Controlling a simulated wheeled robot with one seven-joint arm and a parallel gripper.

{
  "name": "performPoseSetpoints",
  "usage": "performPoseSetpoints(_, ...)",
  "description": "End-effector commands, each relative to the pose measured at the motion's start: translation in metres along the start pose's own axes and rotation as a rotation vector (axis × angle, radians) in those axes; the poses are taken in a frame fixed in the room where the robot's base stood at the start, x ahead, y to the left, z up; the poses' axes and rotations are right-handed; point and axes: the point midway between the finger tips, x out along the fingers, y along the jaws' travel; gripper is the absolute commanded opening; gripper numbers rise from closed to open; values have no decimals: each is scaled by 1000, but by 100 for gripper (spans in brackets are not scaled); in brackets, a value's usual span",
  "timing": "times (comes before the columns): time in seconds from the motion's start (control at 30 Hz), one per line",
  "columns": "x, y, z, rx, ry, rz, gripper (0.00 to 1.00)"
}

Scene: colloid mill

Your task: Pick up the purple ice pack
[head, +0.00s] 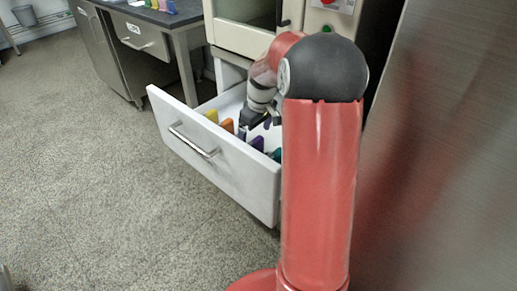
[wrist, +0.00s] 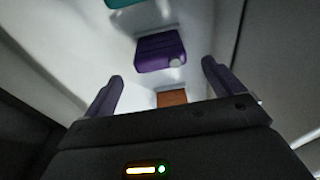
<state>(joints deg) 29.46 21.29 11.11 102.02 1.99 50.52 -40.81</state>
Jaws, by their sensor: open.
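The purple ice pack (head: 257,143) stands in the open white drawer in the head view. In the wrist view the purple ice pack (wrist: 161,53) lies just beyond the fingertips, roughly centred between them, with a pale round cap at its lower right. My gripper (head: 254,127) is over the drawer, and in the wrist view my gripper (wrist: 162,72) is open with nothing between its dark fingers. It is apart from the pack. My arm hides part of the drawer in the head view.
The white drawer (head: 225,165) also holds a yellow pack (head: 211,115), an orange pack (head: 227,125) and a teal pack (head: 277,155). The orange pack (wrist: 172,98) and the teal pack (wrist: 128,3) flank the purple one. A steel panel (head: 440,150) stands at right. The floor at left is clear.

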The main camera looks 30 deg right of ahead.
Motion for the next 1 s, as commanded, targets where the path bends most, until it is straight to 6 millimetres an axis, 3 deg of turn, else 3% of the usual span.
performPoseSetpoints(0.5, 66, 0, 5, 2, -2, 0, 93)
performPoseSetpoints(0.77, 68, 0, 5, 2, 0, 2, 93)
performPoseSetpoints(1.0, 68, 0, 5, 2, 0, 2, 64)
